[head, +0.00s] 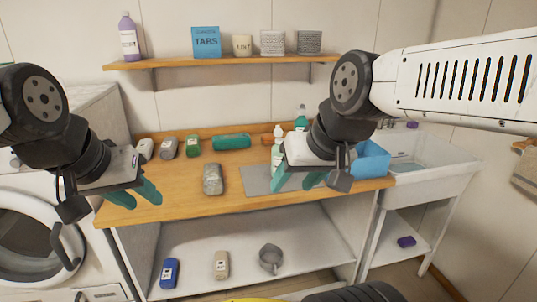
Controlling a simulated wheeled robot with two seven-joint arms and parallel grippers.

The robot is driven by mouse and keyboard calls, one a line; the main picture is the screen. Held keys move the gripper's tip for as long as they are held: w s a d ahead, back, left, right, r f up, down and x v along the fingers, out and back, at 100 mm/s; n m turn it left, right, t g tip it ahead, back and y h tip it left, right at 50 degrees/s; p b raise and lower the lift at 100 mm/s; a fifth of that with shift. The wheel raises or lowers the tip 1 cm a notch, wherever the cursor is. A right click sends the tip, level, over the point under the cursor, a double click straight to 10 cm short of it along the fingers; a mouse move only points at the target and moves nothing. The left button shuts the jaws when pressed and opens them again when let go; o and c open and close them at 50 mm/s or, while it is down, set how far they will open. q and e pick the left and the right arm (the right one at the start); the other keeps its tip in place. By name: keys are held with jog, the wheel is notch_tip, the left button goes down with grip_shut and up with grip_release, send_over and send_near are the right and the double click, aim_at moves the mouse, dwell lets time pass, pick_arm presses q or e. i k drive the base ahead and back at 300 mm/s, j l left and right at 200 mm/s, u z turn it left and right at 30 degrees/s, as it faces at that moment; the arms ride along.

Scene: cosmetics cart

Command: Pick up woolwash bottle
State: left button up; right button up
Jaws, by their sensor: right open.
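No label reading woolwash is legible, so I cannot tell which bottle it is. A purple bottle (128,38) with a white label stands on the wall shelf at the left. A pale teal bottle with a white top (278,136) stands on the counter, partly hidden behind my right gripper. A green bottle (301,118) stands behind it. My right gripper (300,181) is open with teal fingers over the grey mat, in front of these bottles. My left gripper (135,195) is open and empty at the counter's left front edge.
A grey-beige pack (213,180) and a rolled teal item (232,142) lie on the wooden counter (180,204). Small packs line its back left. A blue bin (372,160) stands beside the sink (428,178). A blue bottle (170,273) and beige bottle (221,265) are on the lower shelf.

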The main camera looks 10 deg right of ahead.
aim_at(276, 156)
jog(key=z, duration=1.5)
jog(key=u, duration=2.45)
jog(key=k+l+u, duration=0.25)
jog(key=l, duration=0.2)
jog(key=k+l+u, duration=0.1)
jog(key=l+u, duration=0.15)
jog(key=l, duration=0.15)
jog(key=k+l+u, duration=0.25)
jog(key=l, duration=0.15)
jog(key=k+l, duration=0.1)
jog(key=l, duration=0.35)
jog(key=k+l, duration=0.1)
jog(key=l, duration=0.35)
